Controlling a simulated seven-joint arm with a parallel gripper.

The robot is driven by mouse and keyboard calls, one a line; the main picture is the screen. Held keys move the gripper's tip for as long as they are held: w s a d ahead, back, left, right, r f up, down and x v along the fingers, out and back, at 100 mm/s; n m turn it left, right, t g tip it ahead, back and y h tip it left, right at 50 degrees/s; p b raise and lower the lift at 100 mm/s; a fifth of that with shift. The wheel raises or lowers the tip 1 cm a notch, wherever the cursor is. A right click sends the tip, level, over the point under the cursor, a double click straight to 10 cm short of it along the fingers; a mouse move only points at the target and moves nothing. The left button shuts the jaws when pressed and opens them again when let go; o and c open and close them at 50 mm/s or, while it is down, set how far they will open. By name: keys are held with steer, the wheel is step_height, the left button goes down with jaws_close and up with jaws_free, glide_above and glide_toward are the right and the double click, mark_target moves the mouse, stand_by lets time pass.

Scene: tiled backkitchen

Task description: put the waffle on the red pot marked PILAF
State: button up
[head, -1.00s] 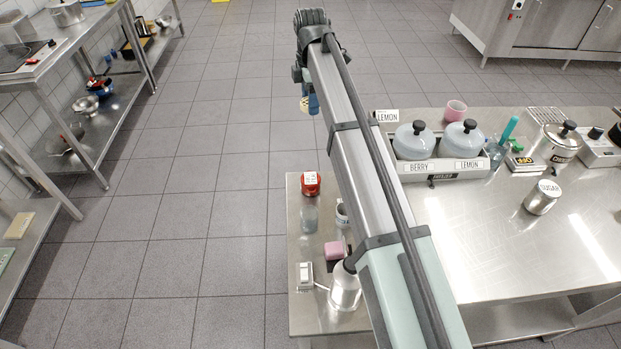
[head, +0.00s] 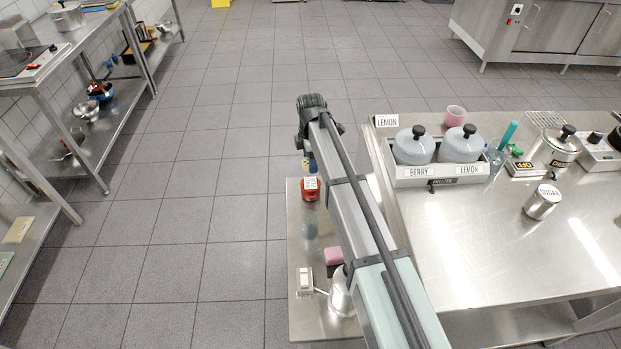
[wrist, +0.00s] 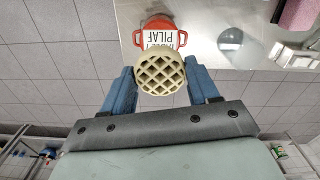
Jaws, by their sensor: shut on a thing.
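The waffle (wrist: 160,74) is round and pale with a grid pattern, seen in the wrist view. My gripper (wrist: 160,80) is shut on it, one blue finger on each side. The red pot (wrist: 159,24) has two side handles and a white label reading PILAF. In the wrist view it lies just beyond the waffle, which overlaps its near edge in the picture. How far the waffle is above the pot I cannot tell.
The small steel table (head: 313,322) also bears a pink block (head: 333,256) and a white switch box (head: 305,279). To the right stands a steel counter (head: 465,245) with two lidded pots labelled BERRY (head: 413,147) and LEMON (head: 461,145). Left of the small table is open floor.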

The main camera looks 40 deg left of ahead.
mark_target(311, 183)
steer(key=shift+f, duration=3.95)
steer(key=shift+f, duration=0.2)
steer(key=o, duration=1.1)
steer(key=shift+c, duration=0.2)
steer(key=shift+r, duration=0.1)
step_height(311, 183, up, 12)
steer(key=shift+r, duration=0.1)
